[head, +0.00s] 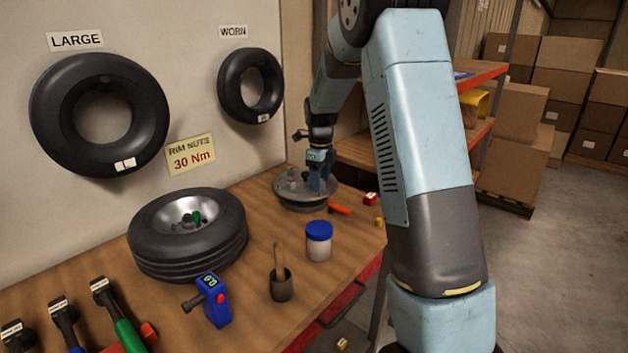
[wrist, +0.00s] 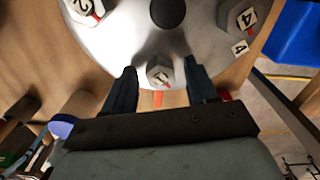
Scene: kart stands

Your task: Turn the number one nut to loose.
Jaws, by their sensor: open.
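The number one nut (wrist: 159,73) is a grey hex nut with a small white tag marked 1 and a red mark. It stands near the front edge of a round grey hub plate (wrist: 110,48), which also shows on the bench in the head view (head: 302,207). My gripper (wrist: 160,66) is open, its dark fingers one on each side of the nut in the wrist view, with gaps showing. I cannot tell how far down the nut the fingertips reach. In the head view my gripper (head: 318,182) is over the plate, and the number one nut is not clear there.
Nut number two (wrist: 88,10) and nut number four (wrist: 238,18) stand left and right on the plate, around a dark central hole (wrist: 167,12). A blue-lidded jar (head: 318,243), a wheel (head: 187,250) and a red-handled tool (head: 340,209) are nearby on the bench (head: 255,235).

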